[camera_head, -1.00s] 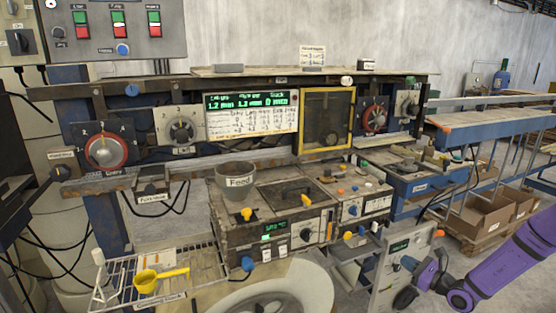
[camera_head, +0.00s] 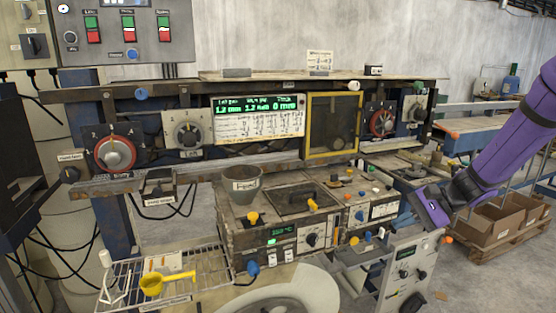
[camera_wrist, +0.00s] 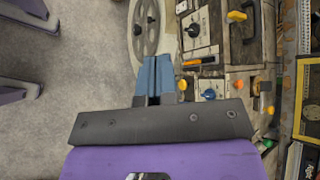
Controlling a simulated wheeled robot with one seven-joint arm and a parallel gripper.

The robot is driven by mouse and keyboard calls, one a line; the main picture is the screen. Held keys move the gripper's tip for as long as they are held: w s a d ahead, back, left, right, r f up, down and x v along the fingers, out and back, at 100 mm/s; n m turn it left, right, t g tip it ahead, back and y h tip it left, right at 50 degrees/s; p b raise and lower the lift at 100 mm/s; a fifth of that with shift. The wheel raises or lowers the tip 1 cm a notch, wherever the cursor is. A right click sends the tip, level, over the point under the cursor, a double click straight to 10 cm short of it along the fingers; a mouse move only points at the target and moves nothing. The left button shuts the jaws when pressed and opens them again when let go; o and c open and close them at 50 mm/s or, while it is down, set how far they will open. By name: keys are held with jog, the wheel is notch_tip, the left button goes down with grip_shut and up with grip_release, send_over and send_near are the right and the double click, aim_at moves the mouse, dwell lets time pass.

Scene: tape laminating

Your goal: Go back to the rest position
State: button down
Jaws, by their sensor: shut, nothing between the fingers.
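My gripper shows in the wrist view as two blue-grey fingers (camera_wrist: 153,78) pressed together, shut and empty. Behind the fingers are a black bracket and my purple wrist.
A grey cup marked Feed (camera_head: 241,184) stands on the machine. A wire rack (camera_head: 125,272) holds a yellow scoop (camera_head: 152,284) at lower left. A grey control panel (camera_head: 408,270) stands just below my arm's end. Cardboard boxes (camera_head: 487,230) sit at right. Bare floor lies at lower right.

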jog(key=s+r+n+t+h, duration=0.1)
jog(key=s+r+n+h, duration=0.2)
jog(key=s+r, duration=0.2)
jog(key=s+r+n+t+h, duration=0.1)
jog(key=s+r+n+h, duration=0.2)
jog(key=s, duration=0.9)
jog(key=s+r+n+t+h, duration=0.1)
jog(key=s+r+n+h, duration=0.3)
jog(key=s+r, duration=0.5)
jog(key=shift+s+d+t+h, duration=0.2)
jog(key=shift+d+t+h, duration=0.1)
jog(key=shift+d+h, duration=0.1)
